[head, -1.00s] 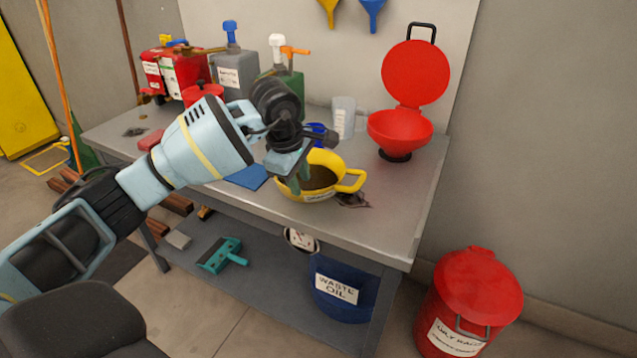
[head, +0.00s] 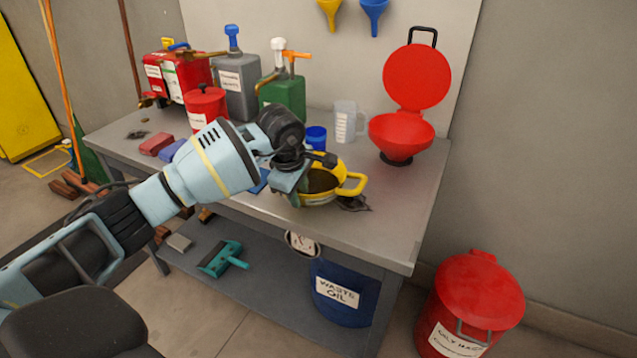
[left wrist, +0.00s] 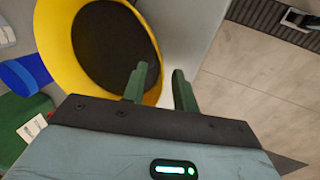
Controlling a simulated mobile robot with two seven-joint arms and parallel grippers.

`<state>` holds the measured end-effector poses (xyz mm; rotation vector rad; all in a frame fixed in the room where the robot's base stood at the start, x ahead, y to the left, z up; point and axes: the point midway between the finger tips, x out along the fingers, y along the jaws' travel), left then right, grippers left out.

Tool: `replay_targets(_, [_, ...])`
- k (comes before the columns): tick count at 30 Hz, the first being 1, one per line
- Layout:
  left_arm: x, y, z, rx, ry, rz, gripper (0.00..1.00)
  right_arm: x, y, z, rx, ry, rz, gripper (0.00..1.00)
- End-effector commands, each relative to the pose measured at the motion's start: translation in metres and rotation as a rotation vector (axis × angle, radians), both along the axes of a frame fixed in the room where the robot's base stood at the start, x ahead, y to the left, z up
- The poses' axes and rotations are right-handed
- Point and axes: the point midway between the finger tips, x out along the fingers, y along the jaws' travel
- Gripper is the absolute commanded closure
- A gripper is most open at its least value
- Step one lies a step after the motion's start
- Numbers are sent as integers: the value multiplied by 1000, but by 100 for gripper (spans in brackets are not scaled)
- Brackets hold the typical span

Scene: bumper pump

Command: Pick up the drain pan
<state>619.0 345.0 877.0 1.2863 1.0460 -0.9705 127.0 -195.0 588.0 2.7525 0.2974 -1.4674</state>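The yellow drain pan (head: 352,186) stands on the grey workbench, with its loop handle pointing right and a dark inside. In the left wrist view the pan (left wrist: 52,45) fills the upper left, its rim running down beside the fingers. My left gripper (head: 298,194) is at the pan's near left side and hides part of its wall. In the left wrist view my left gripper's (left wrist: 159,88) two green fingers are apart, one over the pan's inside and one outside the rim. I cannot see clear contact. My right gripper is out of view.
A waste oil drum (head: 342,292) stands below. A red bin (head: 470,300) stands right of the bench.

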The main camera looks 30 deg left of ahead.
Motion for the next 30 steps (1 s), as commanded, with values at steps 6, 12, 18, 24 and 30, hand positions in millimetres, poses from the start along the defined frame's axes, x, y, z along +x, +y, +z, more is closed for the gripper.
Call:
replay_targets(6, [5,0,-17,-1,-1,1,71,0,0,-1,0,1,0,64])
replay_targets(12, [5,0,-17,0,-1,0,71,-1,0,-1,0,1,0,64])
replay_targets(18, [5,0,-17,0,-1,0,95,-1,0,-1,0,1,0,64])
replay_targets(24, [5,0,-17,0,-1,0,100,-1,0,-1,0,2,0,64])
replay_targets(30, [5,0,-16,-1,-3,0,100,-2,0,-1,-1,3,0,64])
